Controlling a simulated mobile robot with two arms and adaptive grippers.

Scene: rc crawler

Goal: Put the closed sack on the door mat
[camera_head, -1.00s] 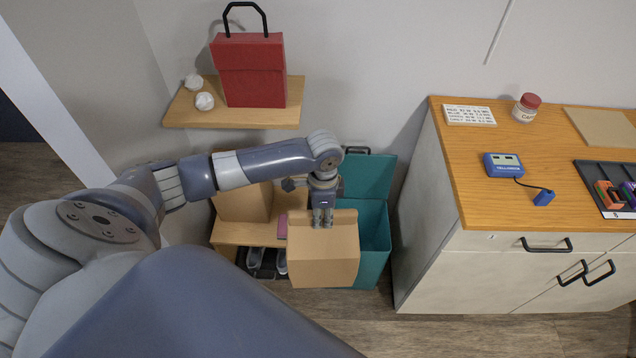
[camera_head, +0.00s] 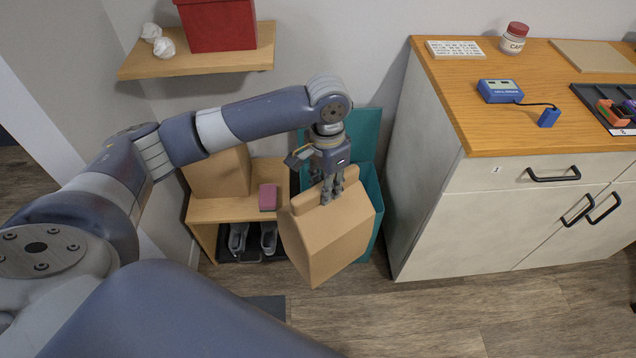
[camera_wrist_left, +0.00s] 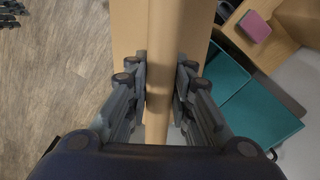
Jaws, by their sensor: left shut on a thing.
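The closed sack (camera_head: 335,237) is a tan paper bag with its top folded over. My left gripper (camera_head: 332,190) is shut on its folded top and holds it up, slightly tilted, in front of the teal bin (camera_head: 370,190). In the left wrist view the fingers (camera_wrist_left: 160,85) pinch the tan fold of the sack (camera_wrist_left: 195,25) from both sides. A flat dark grey piece on the floor (camera_head: 267,306), probably the door mat, shows at the bottom; my arm hides much of it. My right gripper is not in view.
A low wooden bench (camera_head: 225,209) carries another tan bag or box (camera_head: 220,174) and a pink block (camera_head: 268,197), with shoes (camera_head: 268,238) beneath. A pale cabinet (camera_head: 440,220) stands to the right. The wood floor (camera_head: 420,315) in front is clear.

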